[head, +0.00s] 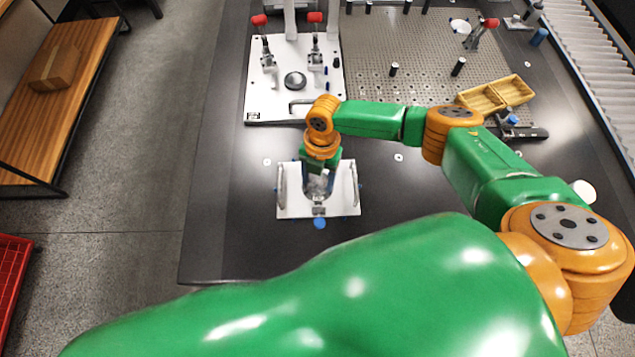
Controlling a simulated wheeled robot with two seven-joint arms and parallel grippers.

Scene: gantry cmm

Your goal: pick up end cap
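My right gripper (318,190) points down over a white plate with two upright handles (287,207) near the front of the dark table. Its fingers are small here and overlap grey parts on the plate, so I cannot tell whether they are open or hold anything. I cannot clearly identify the end cap. A dark, shiny round part (295,80) lies on the white fixture board at the back, and a white disc (584,190) lies at the right, partly beside my arm. My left gripper is not in view.
The white fixture board (262,100) carries red-tipped toggle clamps (267,52). A perforated plate (400,45) holds small dark pegs. A tan divided tray (495,95) sits at its front right edge. The dark table (228,225) is clear at front left.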

